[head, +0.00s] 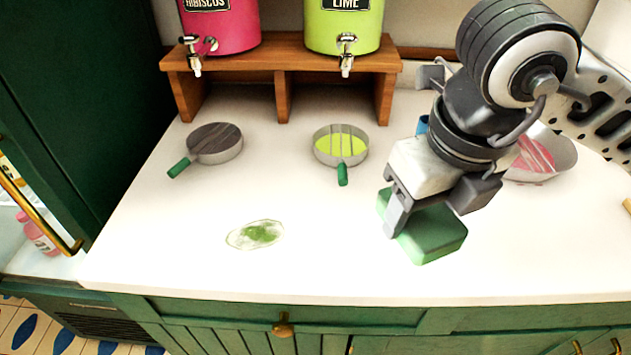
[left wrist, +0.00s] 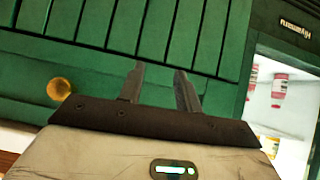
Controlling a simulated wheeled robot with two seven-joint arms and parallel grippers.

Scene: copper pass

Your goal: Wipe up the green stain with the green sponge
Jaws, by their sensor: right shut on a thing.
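The green stain (head: 258,234) is a wet-looking patch with a pale outline on the white counter, left of centre near the front. The green sponge (head: 432,236) is at the right, in my right gripper (head: 398,214), which is shut on it. The sponge is right of the stain and apart from it. I cannot tell whether its underside touches the counter. My left gripper (left wrist: 160,90) shows only in the left wrist view, with its two fingers apart and nothing between them, in front of green cabinet panelling.
The white counter (head: 330,270) is clear between stain and sponge. Behind stand a dark-topped pan (head: 215,143), a pan with lime liquid (head: 341,146) and a wooden stand (head: 282,60) with two dispensers. A metal bowl (head: 545,155) with pink contents is behind my right gripper.

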